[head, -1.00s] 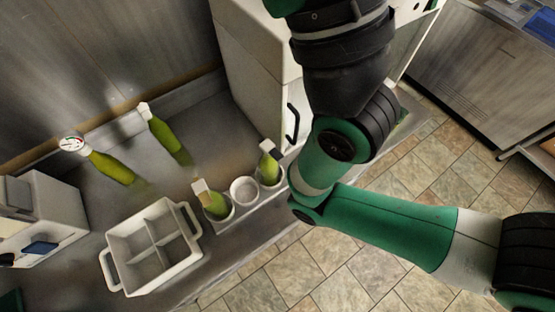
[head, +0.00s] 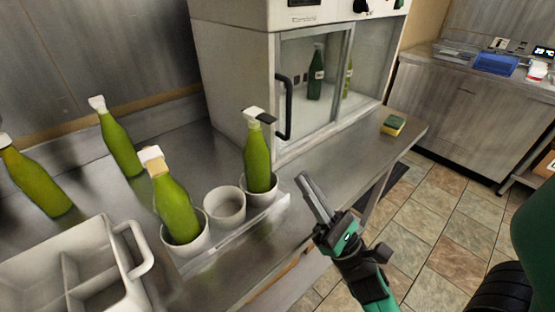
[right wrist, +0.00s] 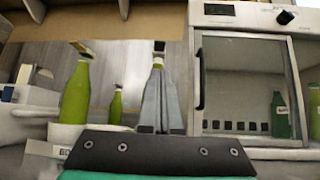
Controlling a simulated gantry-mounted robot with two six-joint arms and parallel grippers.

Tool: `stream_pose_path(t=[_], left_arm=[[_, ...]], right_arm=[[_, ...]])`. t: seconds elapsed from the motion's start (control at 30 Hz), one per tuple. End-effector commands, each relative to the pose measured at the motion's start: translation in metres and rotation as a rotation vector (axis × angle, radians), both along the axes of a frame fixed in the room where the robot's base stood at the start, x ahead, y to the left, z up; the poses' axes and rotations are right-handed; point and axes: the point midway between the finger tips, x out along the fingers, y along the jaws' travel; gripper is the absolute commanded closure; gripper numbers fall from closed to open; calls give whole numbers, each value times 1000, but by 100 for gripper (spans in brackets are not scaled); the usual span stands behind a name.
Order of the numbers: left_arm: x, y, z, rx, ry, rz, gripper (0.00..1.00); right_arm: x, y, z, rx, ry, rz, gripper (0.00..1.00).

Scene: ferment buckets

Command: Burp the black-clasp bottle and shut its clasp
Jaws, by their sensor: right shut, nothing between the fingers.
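The black-clasp bottle (head: 257,158) is green and stands upright in the right-hand white cup of a holder at the counter's front. Its top has a white part and a black clasp (head: 260,114) that juts to the right; I cannot tell whether the clasp is fastened. My right gripper (head: 307,184) is shut and empty, to the right of the bottle and apart from it. In the right wrist view, my shut fingers (right wrist: 161,105) hide most of the bottle, and its neck (right wrist: 158,63) shows above them. My left gripper is not in view.
A tan-clasp bottle (head: 174,208) stands in the left cup; the middle cup (head: 225,206) is empty. Two bottles (head: 119,145) (head: 38,184) stand behind. A divided white crate (head: 110,245) is at lower left. A glass-door cabinet (head: 232,70) with a black handle stands behind the black-clasp bottle.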

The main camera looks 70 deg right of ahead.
Motion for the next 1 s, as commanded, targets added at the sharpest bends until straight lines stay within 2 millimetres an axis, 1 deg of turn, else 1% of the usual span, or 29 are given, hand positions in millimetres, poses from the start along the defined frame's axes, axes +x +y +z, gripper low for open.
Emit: stream_pose_path(t=[0.17, 0.4, 0.53, 0.7, 1.0], left_arm=[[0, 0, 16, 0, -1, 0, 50], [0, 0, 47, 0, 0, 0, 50], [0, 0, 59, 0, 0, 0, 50], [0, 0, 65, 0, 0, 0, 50], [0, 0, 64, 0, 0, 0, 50]], right_arm=[[10, -3, 17, -1, -2, 3, 100], [40, -15, 53, -1, -4, 5, 100], [55, -21, 66, 0, -3, 4, 100], [65, -25, 73, 0, -2, 4, 100], [66, -25, 72, 1, -1, 3, 100]])
